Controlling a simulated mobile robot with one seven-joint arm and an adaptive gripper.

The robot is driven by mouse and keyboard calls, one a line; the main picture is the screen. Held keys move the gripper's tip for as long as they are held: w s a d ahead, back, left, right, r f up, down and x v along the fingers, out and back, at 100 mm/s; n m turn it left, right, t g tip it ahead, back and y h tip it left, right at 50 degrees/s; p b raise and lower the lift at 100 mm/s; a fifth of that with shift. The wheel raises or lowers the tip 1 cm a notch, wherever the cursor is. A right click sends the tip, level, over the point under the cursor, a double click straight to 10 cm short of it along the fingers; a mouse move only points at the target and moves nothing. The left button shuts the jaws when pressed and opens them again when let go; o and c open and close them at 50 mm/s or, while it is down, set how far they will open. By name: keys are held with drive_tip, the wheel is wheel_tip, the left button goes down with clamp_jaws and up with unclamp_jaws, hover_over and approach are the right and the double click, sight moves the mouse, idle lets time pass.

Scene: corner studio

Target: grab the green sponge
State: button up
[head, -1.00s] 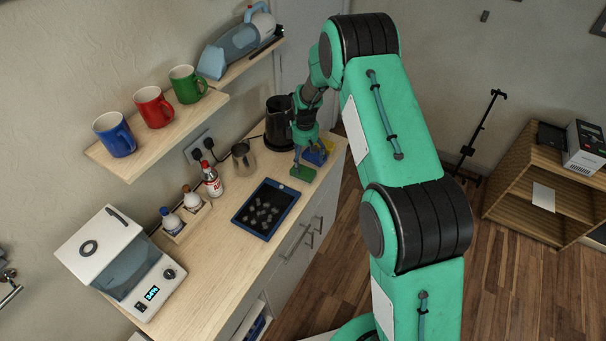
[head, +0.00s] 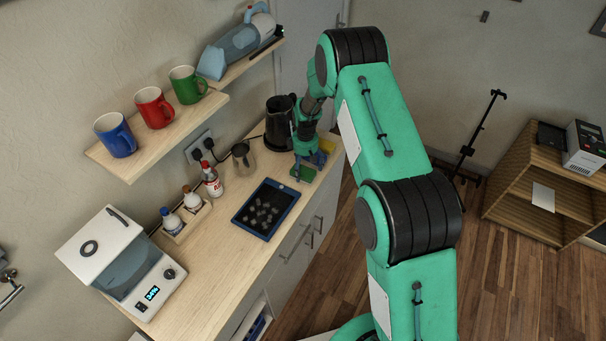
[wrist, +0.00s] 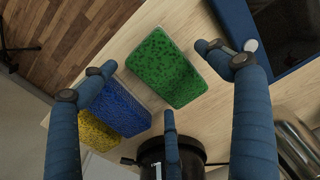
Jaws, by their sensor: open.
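The green sponge (wrist: 163,68) lies flat on the wooden counter, and in the head view (head: 302,174) it is near the counter's front edge. My gripper (head: 301,165) is above it, fingers pointing down. In the wrist view my gripper (wrist: 160,85) is open and empty, with the green sponge between and beyond the spread fingertips. One finger is near its right side, another near the blue sponge. Whether any finger touches the green sponge I cannot tell.
A blue sponge (wrist: 122,103) and a yellow sponge (wrist: 97,131) lie beside the green one. A dark kettle (head: 279,122) stands behind my gripper. A blue tray (head: 266,209) with small pieces lies on the counter (head: 213,262) to the left. A metal pitcher (head: 243,159) stands near the wall.

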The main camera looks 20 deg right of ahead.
drive_tip(key=shift+f, duration=0.75)
drive_tip(key=shift+c, duration=0.3)
drive_tip(key=c, duration=1)
